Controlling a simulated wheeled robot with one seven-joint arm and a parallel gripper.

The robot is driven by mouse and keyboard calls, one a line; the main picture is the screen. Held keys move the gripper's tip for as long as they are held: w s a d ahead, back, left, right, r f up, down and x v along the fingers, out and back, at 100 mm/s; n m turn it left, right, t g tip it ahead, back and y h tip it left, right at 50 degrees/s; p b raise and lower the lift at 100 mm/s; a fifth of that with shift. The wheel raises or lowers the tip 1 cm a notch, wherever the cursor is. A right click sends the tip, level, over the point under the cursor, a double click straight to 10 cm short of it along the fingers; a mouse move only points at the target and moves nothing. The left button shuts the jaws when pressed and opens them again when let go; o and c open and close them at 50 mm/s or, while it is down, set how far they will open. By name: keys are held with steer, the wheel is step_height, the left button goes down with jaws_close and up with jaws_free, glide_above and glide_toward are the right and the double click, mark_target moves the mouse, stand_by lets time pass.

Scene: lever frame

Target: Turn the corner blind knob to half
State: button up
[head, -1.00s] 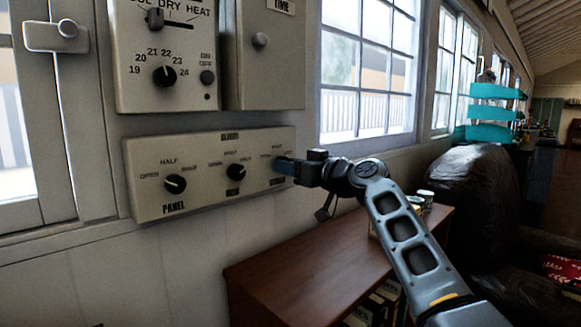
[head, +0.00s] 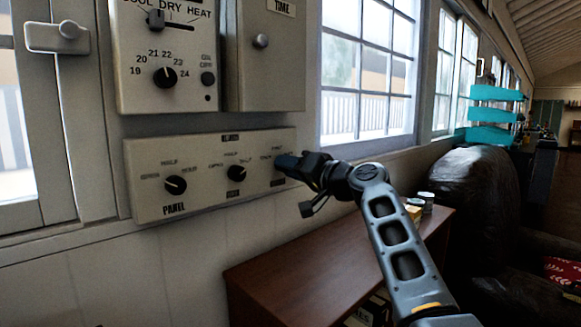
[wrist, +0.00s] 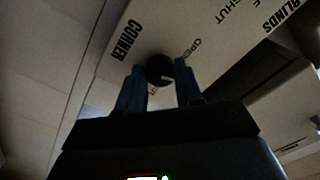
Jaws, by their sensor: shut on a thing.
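The blinds panel (head: 205,198) is a pale box on the wall with three black knobs in a row. The corner knob (wrist: 160,69) is a black dial beside the printed word CORNER in the wrist view, with OPEN and SHUT printed to its right. My gripper (wrist: 160,84) is shut on this knob, one blue finger on each side. In the head view my gripper (head: 284,163) covers the knob at the panel's right end. The knob's exact setting is too dark to read.
The panel knob (head: 175,185) and a middle knob (head: 236,173) sit to the left. A thermostat box (head: 165,60) and a timer box (head: 270,60) hang above. A brown cabinet (head: 290,272) stands below the arm, with small jars (head: 426,200) on it.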

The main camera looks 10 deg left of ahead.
steer(key=m+p, duration=0.1)
steer(key=m, duration=0.2)
steer(key=shift+m, duration=0.3)
stand_by(0.3)
steer(key=o, duration=1)
steer(key=shift+o, duration=0.2)
steer(key=v, duration=0.8)
